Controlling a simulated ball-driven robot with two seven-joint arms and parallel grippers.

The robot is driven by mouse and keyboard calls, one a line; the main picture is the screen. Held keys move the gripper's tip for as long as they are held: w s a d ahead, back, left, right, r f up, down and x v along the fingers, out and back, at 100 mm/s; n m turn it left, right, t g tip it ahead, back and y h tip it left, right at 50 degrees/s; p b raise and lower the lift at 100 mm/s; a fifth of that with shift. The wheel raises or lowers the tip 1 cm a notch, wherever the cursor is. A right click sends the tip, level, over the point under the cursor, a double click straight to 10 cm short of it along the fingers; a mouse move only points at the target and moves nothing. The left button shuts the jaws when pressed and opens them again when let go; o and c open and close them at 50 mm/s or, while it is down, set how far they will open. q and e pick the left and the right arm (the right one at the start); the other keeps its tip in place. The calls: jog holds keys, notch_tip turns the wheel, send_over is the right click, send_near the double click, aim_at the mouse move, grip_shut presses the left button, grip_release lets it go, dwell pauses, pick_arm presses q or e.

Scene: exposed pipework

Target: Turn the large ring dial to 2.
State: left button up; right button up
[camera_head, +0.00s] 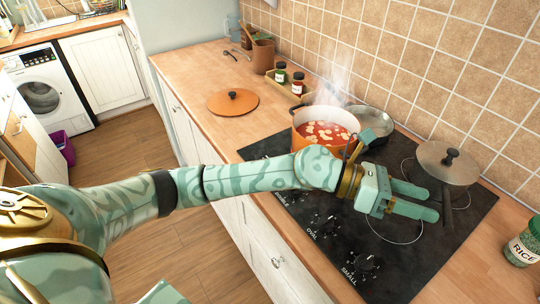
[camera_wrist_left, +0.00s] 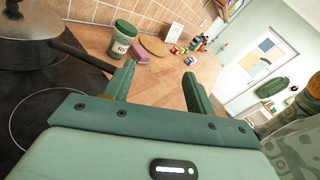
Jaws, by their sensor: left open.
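The black cooktop (camera_head: 405,275) carries small dark dials along its front left edge, with white labels. I can read OVAL and SMALL there. My left gripper (camera_head: 430,203) is open and empty above the right part of the cooktop, apart from the dials. Its two fingers (camera_wrist_left: 158,72) stand apart in the left wrist view, with worktop beyond. My right gripper is not in view.
A steaming orange pot (camera_head: 325,128) of red soup stands behind my left forearm. A lidded pan (camera_head: 447,162) with a dark handle is near the gripper. A RICE jar (camera_head: 524,245) stands at the right. An orange lid (camera_head: 233,101) and spice jars sit farther back.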

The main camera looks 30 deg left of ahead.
pick_arm(q)
jog(key=w+a+f+m+g+y, duration=0.1)
jog(key=w+a+f+m+y, duration=0.25)
jog(key=a+y, duration=0.45)
jog(key=w+a+f+m+g+y, duration=0.2)
jog(key=w+a+y, duration=0.2)
jog(key=a, duration=0.7)
jog(key=a+r+n+y, duration=0.1)
jog(key=a+r+y, duration=0.2)
jog(key=a, duration=0.6)
jog(key=a+r+n+y, duration=0.1)
jog(key=a+r+y, duration=0.15)
jog(key=a, duration=0.55)
jog(key=shift+g+h, duration=0.25)
jog(key=shift+g, duration=0.05)
jog(key=f+b, duration=0.1)
jog(key=f, duration=0.4)
jog(key=f+b, duration=0.2)
jog(key=f, duration=0.3)
jog(key=f+b, duration=0.1)
jog(key=f, duration=0.3)
jog(key=shift+w+d+f, duration=0.1)
jog(key=shift+w+f, duration=0.3)
jog(key=c, duration=1)
